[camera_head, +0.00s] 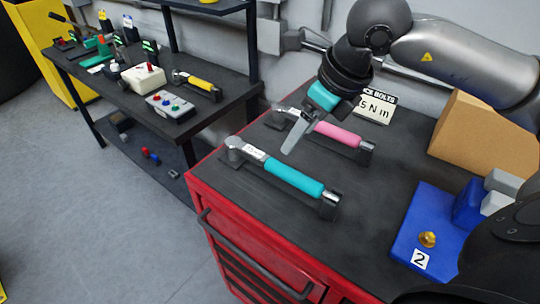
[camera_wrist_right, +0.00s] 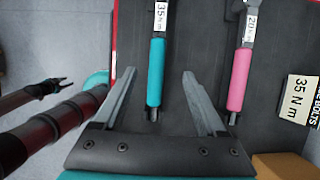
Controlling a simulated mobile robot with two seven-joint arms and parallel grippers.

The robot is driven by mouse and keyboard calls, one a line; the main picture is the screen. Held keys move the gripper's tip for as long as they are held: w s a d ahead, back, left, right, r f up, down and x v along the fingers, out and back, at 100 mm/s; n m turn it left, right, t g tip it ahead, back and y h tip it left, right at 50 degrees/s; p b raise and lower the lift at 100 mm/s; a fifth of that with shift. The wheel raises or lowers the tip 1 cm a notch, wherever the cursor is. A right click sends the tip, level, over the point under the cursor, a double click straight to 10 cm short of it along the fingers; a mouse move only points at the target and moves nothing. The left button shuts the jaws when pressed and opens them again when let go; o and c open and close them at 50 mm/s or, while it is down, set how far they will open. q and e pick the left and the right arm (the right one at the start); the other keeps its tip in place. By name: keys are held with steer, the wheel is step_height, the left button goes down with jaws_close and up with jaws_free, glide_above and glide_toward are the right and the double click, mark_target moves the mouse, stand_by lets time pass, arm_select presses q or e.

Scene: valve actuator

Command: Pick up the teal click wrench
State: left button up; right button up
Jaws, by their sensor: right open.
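The teal click wrench (camera_head: 292,179) lies in a black holder on the dark top of the red tool cabinet, its head toward the back left. My right gripper (camera_head: 290,146) is above and behind it, fingers pointing down, apart from it. In the right wrist view the teal wrench (camera_wrist_right: 155,72), labelled 35 N m, runs up between the spread, empty fingers of my right gripper (camera_wrist_right: 159,73). A dark arm-like part with a teal band (camera_wrist_right: 97,79) shows at the left there; its gripper state is unclear.
A pink wrench (camera_head: 338,134) lies behind the teal one, close to my right gripper. A sign reading 35 N m (camera_wrist_right: 297,97) stands beyond it. A cardboard box (camera_head: 480,135) and a blue tray (camera_head: 408,250) are at the right. A side bench (camera_head: 205,113) holds other tools.

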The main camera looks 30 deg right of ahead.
mark_target(279, 164)
steer(key=x, duration=0.4)
steer(key=shift+s+a, duration=0.15)
steer(key=shift+a, duration=0.1)
steer(key=x, duration=0.2)
steer(key=shift+f, duration=0.35)
steer(key=shift+w+f, duration=0.3)
steer(key=shift+w, duration=0.05)
steer(key=shift+w+a+f, duration=0.15)
steer(key=shift+f, duration=0.35)
steer(key=x, duration=0.3)
steer(key=shift+w+a+f+p, duration=0.1)
steer(key=shift+w+f+p, duration=0.1)
steer(key=shift+f+p, duration=0.1)
steer(key=shift+w+f, duration=0.1)
steer(key=shift+f, duration=0.25)
arm_select(q)
steer(key=shift+s+a+r, duration=0.25)
steer(key=shift+s, duration=0.4)
steer(key=shift+s, duration=0.1)
